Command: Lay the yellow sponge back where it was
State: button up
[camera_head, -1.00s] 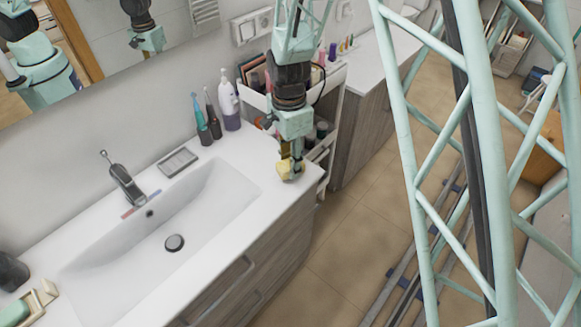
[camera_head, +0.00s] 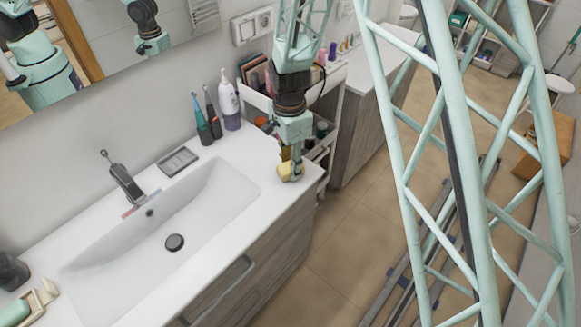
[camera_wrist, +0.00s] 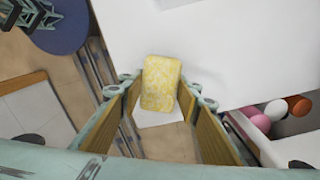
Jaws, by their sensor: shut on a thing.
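The yellow sponge (camera_head: 284,172) is at the right end of the white washbasin counter (camera_head: 228,150), close to its front corner. My gripper (camera_head: 291,170) points down over that corner and is shut on the sponge. In the wrist view the sponge (camera_wrist: 161,82) is a pale yellow, speckled block between the two fingers of my gripper (camera_wrist: 160,98). A small white patch shows just below it in that view. I cannot tell whether the sponge touches the counter.
A white cart (camera_head: 333,128) with bottles and jars stands just right of the counter. A white pump bottle (camera_head: 229,105), toothbrushes (camera_head: 200,118) and a soap tray (camera_head: 178,161) stand along the wall. The basin (camera_head: 165,225) lies left; the counter left of my gripper is clear.

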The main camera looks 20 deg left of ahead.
jog(key=shift+f, duration=0.3)
jog(key=o, duration=0.8)
jog(key=shift+c, duration=0.2)
jog(key=shift+r, duration=0.1)
notch_tip(320, 180, up, 12)
dwell(0.7)
jog(key=shift+w+a, duration=0.1)
dwell(0.6)
